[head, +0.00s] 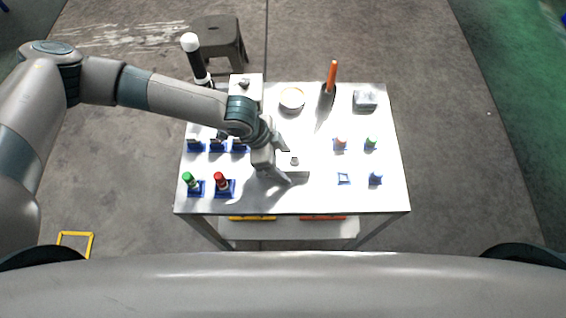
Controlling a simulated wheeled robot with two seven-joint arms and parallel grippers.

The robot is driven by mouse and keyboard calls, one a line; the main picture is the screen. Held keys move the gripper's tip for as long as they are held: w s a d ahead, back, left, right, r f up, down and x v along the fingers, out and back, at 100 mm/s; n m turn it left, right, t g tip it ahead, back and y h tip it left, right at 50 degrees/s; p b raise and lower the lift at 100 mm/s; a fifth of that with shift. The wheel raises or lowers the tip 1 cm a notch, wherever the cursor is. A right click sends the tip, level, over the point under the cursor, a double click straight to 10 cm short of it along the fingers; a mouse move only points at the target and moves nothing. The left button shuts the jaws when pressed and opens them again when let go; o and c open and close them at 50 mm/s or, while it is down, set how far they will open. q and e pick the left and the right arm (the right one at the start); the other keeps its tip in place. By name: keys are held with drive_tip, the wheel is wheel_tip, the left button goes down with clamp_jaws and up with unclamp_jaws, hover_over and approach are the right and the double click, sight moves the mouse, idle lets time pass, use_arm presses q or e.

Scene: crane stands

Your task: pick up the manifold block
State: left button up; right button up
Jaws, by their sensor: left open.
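A pale grey block with a small dark knob on top, which looks like the manifold block (299,173), sits near the middle of the white table (330,203). My left gripper (284,164) is open at the left side of this block, with its fingers spread. The gripper hides part of the block, and I cannot tell whether they touch. My right gripper is not in view.
Red and green pieces on blue bases (223,187) stand at the table's left. Small pieces (375,179) stand at the right. Behind are a white block (253,77), a round dish (291,99), an orange-handled tool (332,76) and a grey block (365,100). A dark stool (219,37) stands beyond.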

sight(289, 161)
use_arm(q)
clamp_jaws()
drive_tip(key=shift+r, duration=0.1)
drive_tip(key=shift+w, duration=0.1)
drive_tip(key=shift+r+b, duration=0.95)
drive_tip(key=shift+r, duration=0.95)
drive_tip(key=s+d+r+b, duration=0.4)
drive_tip(key=s+d+r, duration=0.2)
drive_tip(key=d, duration=0.4)
drive_tip(key=shift+r, duration=0.6)
